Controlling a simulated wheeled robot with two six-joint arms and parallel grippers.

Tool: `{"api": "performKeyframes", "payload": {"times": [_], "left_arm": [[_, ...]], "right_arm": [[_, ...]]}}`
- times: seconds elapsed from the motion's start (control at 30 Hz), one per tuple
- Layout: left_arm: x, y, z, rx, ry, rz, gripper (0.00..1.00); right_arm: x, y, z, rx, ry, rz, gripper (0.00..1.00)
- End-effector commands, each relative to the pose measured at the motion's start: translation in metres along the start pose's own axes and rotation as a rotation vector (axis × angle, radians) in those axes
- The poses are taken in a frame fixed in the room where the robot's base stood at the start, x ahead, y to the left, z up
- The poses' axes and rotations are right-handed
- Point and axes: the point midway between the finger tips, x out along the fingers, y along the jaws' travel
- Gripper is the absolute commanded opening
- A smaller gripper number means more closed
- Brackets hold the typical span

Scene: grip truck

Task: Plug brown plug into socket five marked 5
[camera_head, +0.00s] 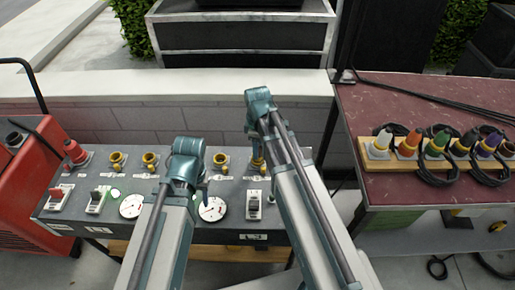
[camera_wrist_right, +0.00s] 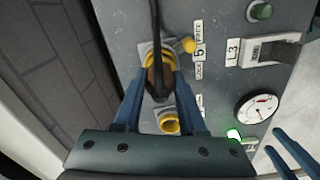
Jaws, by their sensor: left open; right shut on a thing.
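In the right wrist view the brown plug (camera_wrist_right: 156,82) is between the two fingers of my right gripper (camera_wrist_right: 158,92), which is shut on it. The plug sits at the mouth of the yellow socket five (camera_wrist_right: 154,52), beside a label reading 5 (camera_wrist_right: 200,53). I cannot tell how deep it is. A black cable rises from the plug. In the head view my right gripper (camera_head: 258,150) is over the rightmost socket on the grey panel, and its arm hides part of that spot. My left gripper (camera_head: 203,190) is open and empty above the panel's middle.
Other yellow sockets (camera_head: 117,160) line the panel (camera_head: 95,220), with gauges (camera_head: 212,208) and switches below. At right, a dark red table (camera_head: 420,205) carries a wooden rack (camera_head: 375,157) of coloured plugs with black cables. A red machine (camera_head: 30,190) stands at left.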

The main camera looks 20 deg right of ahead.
Motion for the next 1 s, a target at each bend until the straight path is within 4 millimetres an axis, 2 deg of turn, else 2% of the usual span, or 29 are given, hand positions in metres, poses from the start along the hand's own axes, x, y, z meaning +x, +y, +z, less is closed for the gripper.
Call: {"api": "performKeyframes", "payload": {"times": [0.77,0.8,0.93,0.97,1.0], "left_arm": [[0.014,0.001,-0.001,0.000,0.000,0.000,0.50],[0.013,0.001,-0.001,0.000,0.000,0.000,0.50],[0.013,0.001,-0.001,0.000,0.000,0.000,0.50],[0.013,0.001,-0.001,0.000,0.000,0.000,0.50],[0.013,0.001,-0.001,0.000,0.000,0.000,0.50]], "right_arm": [[0.014,0.000,0.000,0.000,0.000,0.000,0.00],[0.013,0.000,0.000,0.000,0.000,0.000,0.47],[0.013,0.000,0.000,0.000,0.000,0.000,0.71],[0.013,0.000,0.000,0.000,0.000,0.000,0.75],[0.013,0.000,0.000,0.000,0.000,0.000,0.75]]}}
